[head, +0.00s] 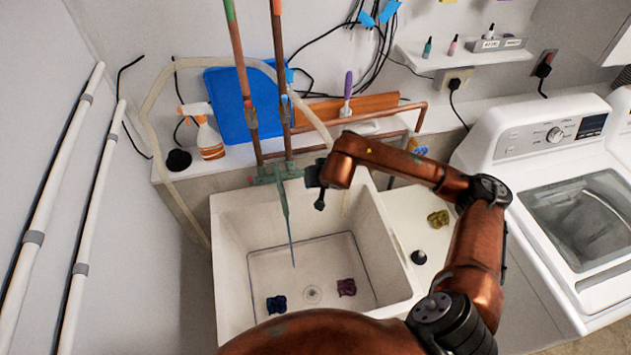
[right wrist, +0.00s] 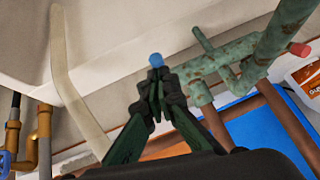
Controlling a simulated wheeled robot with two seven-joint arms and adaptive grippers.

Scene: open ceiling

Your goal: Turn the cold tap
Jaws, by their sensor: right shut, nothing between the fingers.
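The tap (head: 278,175) is a weathered green mixer on two copper pipes, mounted over the back of the white sink (head: 225,240). Its body (right wrist: 250,65) spans the upper right of the right wrist view. A red-ended handle (right wrist: 299,49) is at the far right there. A blue end (right wrist: 156,60), seemingly the cold tap handle, shows just beyond my right gripper's fingertips. My right gripper (right wrist: 156,85) is shut and empty, beside the tap. In the head view, the right gripper (head: 319,195) is right of the tap body. I cannot tell whether it touches the handle. My left gripper is not in view.
A dark blue cloth (head: 276,305) and a purple cloth (head: 346,287) lie in the sink. A spray bottle (head: 207,135) and blue board (head: 225,95) stand behind. A pale hose (head: 150,105) loops left of the pipes. A washer (head: 560,170) stands right.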

